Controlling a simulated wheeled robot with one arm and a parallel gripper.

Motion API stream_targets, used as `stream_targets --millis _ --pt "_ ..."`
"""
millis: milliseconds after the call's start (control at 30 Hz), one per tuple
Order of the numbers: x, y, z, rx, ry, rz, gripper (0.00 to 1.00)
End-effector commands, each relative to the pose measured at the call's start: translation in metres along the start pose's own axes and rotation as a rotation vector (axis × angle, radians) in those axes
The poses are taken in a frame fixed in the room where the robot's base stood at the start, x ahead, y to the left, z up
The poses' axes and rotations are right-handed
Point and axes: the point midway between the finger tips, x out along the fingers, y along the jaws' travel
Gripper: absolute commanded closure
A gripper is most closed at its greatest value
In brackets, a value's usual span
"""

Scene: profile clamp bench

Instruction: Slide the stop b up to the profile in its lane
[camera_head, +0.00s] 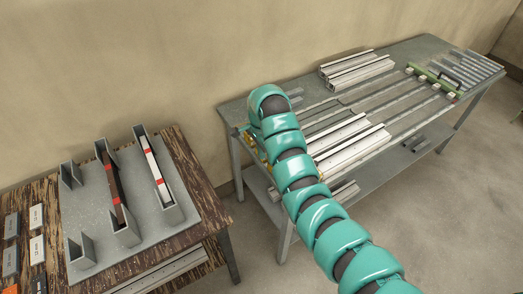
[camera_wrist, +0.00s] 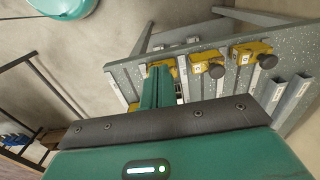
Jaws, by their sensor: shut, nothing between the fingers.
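My gripper (camera_wrist: 157,75) shows in the wrist view with its two green fingers together and nothing between them. Its tips are at or just in front of a yellow stop (camera_wrist: 171,63), partly hidden behind them; I cannot tell whether they touch. Two more yellow stops with dark knobs, a middle one (camera_wrist: 207,62) and a right one (camera_wrist: 252,50), sit on the rails. Their small labels are too blurred to tell which is stop b. In the head view, pale profiles (camera_head: 350,141) lie along the bench lanes. My arm hides the gripper and most of the stops there.
The grey bench (camera_head: 432,48) carries a stack of profiles (camera_head: 352,73) at the back and a green crossbar (camera_head: 436,83) toward its far end. A wooden table (camera_head: 190,172) with a grey rack (camera_head: 88,196) stands at the left. Floor shows between them.

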Motion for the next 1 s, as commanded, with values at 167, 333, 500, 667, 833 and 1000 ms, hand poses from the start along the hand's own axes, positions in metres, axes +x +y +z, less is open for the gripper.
stream_targets --millis 167,333,500,667,833,1000 --pt "0.011 0.0 0.0 -0.002 0.0 -0.002 1.0" --pt "0.022 0.0 0.0 -0.003 0.0 -0.001 1.0" --pt "0.033 -0.001 0.0 -0.003 0.0 -0.002 1.0" --pt "0.044 -0.001 0.0 -0.004 0.0 -0.002 1.0" --pt "0.056 0.0 0.0 -0.004 0.0 0.001 1.0" --pt "0.067 -0.001 0.0 -0.004 0.001 -0.003 1.0"
